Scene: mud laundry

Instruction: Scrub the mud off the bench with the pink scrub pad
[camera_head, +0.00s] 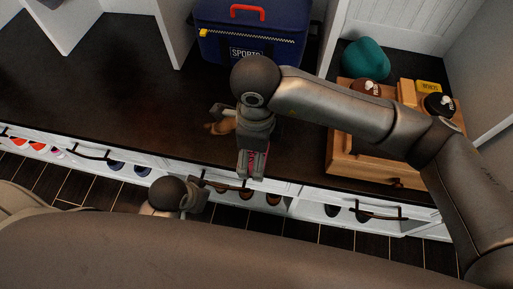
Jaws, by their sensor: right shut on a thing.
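The dark bench top (100,95) runs across the view. My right gripper (252,172) points down at its front edge, left of the wooden box. It is shut on the pink scrub pad (261,163), of which only a thin pink strip shows between the fingers. I cannot tell if the pad touches the bench. A small brown thing (218,127) lies on the bench just left of the gripper, partly hidden; I cannot tell what it is. No clear mud patch stands out on the dark surface. My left gripper (197,200) is low, in front of the bench, mostly hidden by its own wrist.
A blue sports bag (225,40) with a red handle stands at the back. On the right, a wooden box (350,150) holds bottles and a yellow-labelled block (428,88), with a teal item (366,58) behind. Shoes sit in cubbies below. The left bench is clear.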

